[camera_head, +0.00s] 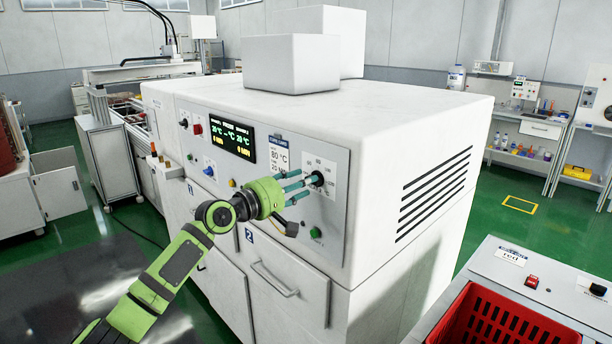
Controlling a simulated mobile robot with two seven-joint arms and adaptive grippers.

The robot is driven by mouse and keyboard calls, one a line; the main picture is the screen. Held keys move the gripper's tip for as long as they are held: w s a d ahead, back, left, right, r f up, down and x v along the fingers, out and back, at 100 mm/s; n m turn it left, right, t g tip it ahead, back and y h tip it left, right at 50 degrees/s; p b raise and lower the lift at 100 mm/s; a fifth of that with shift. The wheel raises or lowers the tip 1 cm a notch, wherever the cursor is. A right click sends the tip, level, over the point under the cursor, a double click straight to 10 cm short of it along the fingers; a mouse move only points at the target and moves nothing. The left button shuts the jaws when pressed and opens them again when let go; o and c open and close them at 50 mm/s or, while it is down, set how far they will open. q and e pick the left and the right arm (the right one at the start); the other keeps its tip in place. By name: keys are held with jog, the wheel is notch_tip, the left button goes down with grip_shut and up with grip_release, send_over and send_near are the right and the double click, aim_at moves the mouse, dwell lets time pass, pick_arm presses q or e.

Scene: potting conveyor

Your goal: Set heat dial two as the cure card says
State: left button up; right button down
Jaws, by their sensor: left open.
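Heat dial two (318,178) is a small black knob on a white scale plate at the right of the oven's front panel (335,215). Its setting is too small to read. The cure card (280,156) is a white label left of the dial; it reads 80 °C and, below, what looks like 20. My left gripper (312,181) is open, its teal fingers pointing right at the dial. Its fingertips are at the knob's left side; I cannot tell whether they touch it. The dark display (233,139) shows green and yellow figures. My right gripper is out of view.
Red (197,129), blue (208,171) and green (315,232) buttons sit on the panel. Drawer handles (274,281) stick out below. White boxes (292,65) stand on top. A red crate (490,325) is at lower right. Green floor is open beyond the oven.

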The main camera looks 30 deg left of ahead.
pick_arm(q)
jog(key=shift+x, duration=0.95)
jog(key=shift+c, duration=0.4)
grip_shut()
